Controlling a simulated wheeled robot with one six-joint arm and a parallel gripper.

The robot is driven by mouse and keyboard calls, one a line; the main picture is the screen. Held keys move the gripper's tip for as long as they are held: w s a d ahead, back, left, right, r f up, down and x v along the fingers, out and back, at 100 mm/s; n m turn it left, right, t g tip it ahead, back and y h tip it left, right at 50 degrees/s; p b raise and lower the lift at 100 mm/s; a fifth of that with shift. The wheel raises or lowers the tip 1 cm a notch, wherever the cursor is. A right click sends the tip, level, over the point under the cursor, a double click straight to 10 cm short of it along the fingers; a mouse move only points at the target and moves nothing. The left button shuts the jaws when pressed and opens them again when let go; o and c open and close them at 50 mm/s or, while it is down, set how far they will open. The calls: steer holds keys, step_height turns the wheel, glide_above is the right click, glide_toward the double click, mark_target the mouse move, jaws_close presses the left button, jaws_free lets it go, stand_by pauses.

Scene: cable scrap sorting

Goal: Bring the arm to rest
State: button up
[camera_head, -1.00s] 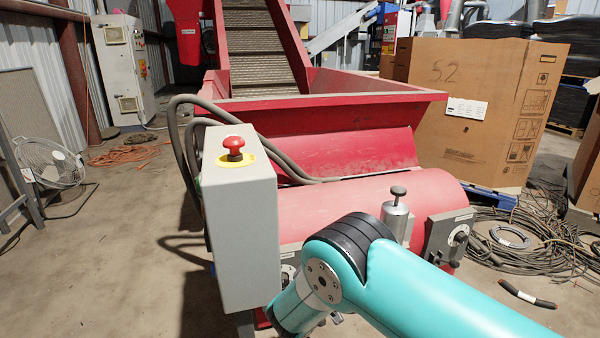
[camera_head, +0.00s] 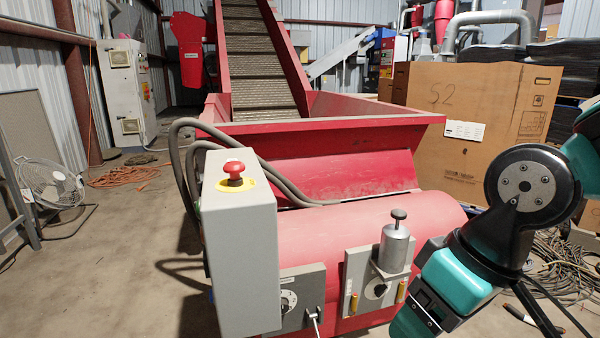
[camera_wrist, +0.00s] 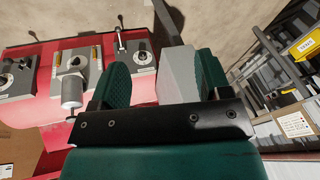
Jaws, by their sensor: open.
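My teal and black arm (camera_head: 525,185) is bent at the right of the head view, in front of the large cardboard box. Its wrist end points down to the lower left, beside the red machine, and is cut off by the bottom edge. My gripper (camera_wrist: 163,80) shows in the wrist view with its two green ribbed pads apart. No held object shows between them. The grey control box (camera_wrist: 177,72) appears in the gap, beyond the pads. In the head view this control box (camera_head: 240,255) carries a red mushroom button (camera_head: 234,170) on a yellow ring.
The red hopper (camera_head: 330,130) and conveyor (camera_head: 260,60) stand behind the machine's red drum (camera_head: 365,230). A silver plunger fitting (camera_head: 395,248) stands up near my arm. The cardboard box (camera_head: 470,110) and cables (camera_head: 560,260) are at right. Open floor (camera_head: 130,240) lies left.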

steer(key=s+r+n+g, duration=0.1)
steer(key=s, duration=0.5)
step_height(320, 180, up, 36)
steer(key=p, duration=3.6)
steer(key=shift+w+d, duration=0.2)
steer(key=shift+d, duration=0.15)
steer(key=shift+c, duration=0.3)
